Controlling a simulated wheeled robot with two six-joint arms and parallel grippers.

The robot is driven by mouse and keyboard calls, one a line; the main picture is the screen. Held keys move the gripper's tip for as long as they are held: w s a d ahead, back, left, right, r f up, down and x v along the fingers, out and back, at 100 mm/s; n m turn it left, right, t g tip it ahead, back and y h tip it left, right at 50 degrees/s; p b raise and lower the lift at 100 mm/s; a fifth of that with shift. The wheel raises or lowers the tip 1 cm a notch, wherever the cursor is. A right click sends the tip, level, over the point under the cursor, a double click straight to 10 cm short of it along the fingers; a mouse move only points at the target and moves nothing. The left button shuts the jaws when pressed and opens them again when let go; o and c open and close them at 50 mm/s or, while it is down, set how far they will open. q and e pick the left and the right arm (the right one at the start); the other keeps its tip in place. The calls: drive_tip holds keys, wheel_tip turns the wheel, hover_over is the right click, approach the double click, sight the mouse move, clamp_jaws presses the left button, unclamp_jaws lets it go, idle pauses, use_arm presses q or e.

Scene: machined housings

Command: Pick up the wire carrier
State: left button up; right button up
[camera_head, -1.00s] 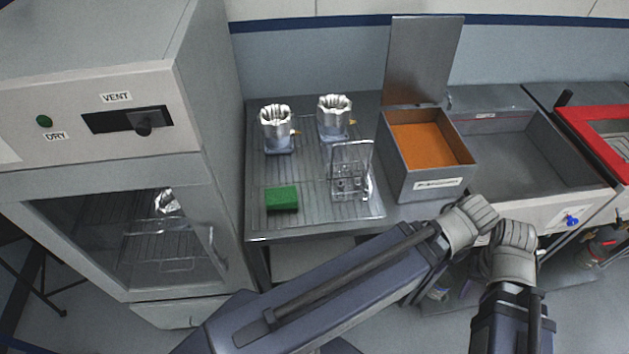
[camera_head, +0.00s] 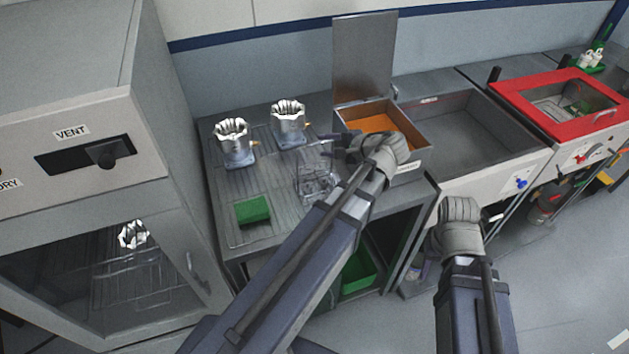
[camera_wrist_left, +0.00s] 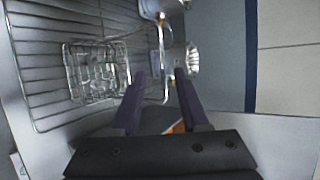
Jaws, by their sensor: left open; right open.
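The wire carrier (camera_head: 314,184) is a small wire basket standing on the ribbed draining surface, right of the green sponge (camera_head: 253,211). In the left wrist view its basket (camera_wrist_left: 97,72) lies left of my fingers. A thin wire that looks like its tall handle (camera_wrist_left: 161,62) shows just beyond the gap between my fingertips. My left gripper (camera_head: 336,148) is open and empty, above and to the right of the basket; its two dark fingers (camera_wrist_left: 161,88) are spread in the wrist view. My right gripper (camera_head: 460,225) is away from the table at right; its fingers are hidden behind its wrist.
Two metal housings (camera_head: 235,143) (camera_head: 289,123) stand behind the carrier. An open-lidded box with orange inside (camera_head: 379,115) is close behind my left wrist. A grey basin (camera_head: 470,130) and a red-framed lid (camera_head: 515,100) lie further right. A vent cabinet (camera_head: 60,90) stands at left.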

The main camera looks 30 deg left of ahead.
sight(315, 144)
use_arm(q)
drive_tip(key=b+x, duration=0.1)
drive_tip(key=x, duration=0.1)
drive_tip(key=shift+a+f, duration=0.25)
drive_tip(key=b+x, duration=0.2)
drive_tip(key=x, duration=0.3)
drive_tip(key=shift+a+r, duration=0.15)
drive_tip(key=shift+a, duration=0.05)
drive_tip(key=shift+r, duration=0.1)
clamp_jaws()
idle(1.1)
